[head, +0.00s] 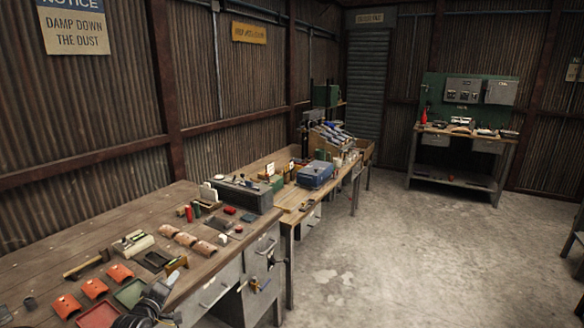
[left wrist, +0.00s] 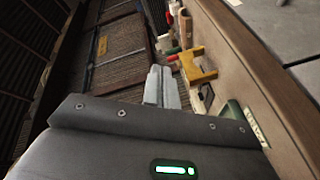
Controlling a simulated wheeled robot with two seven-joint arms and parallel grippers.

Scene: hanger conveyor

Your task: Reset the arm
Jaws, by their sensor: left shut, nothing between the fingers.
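My left gripper (head: 165,283) shows at the bottom of the head view, over the front edge of the near wooden workbench (head: 60,222). In the left wrist view its two pale fingers (left wrist: 161,88) lie side by side, shut with nothing between them. The fingers appear apart from the things on the bench. My right gripper is not in either view.
The bench holds orange pieces (head: 121,273), a red tray (head: 98,314), a green tray (head: 130,292), a hammer (head: 87,264) and a grey toolbox (head: 240,194). A second bench with a blue case (head: 315,174) stands beyond. The concrete floor (head: 400,255) at right is open.

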